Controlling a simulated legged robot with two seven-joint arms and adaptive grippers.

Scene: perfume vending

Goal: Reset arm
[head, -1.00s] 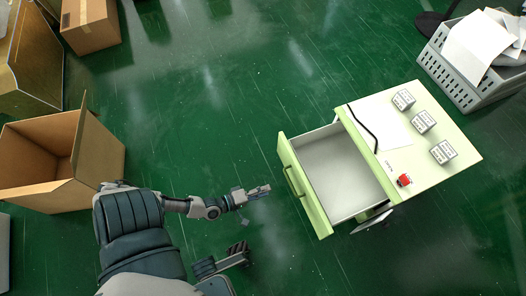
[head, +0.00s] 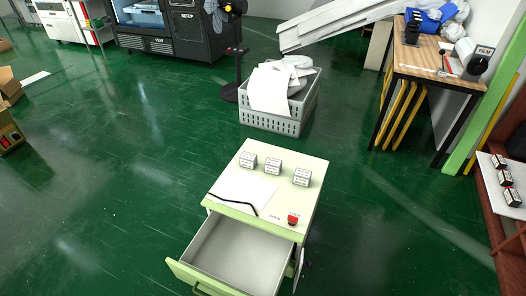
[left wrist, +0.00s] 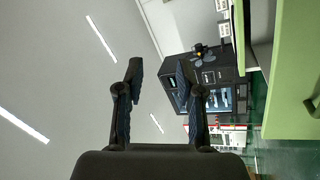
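My left gripper (left wrist: 158,85) shows in the left wrist view with its two dark fingers apart and nothing between them. Neither gripper shows in the head view now. The light-green drawer cabinet (head: 312,222) stands in the lower middle of the head view, with its drawer (head: 238,256) pulled out and empty. The drawer cabinet's green side also fills the right of the left wrist view (left wrist: 295,70), to the right of the left gripper and apart from it.
Small white boxes (head: 273,167), a paper sheet and a red button (head: 292,219) are on the cabinet top. A grey crate (head: 271,122) of papers stands behind it. A wooden-topped table (head: 440,62) is at the right.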

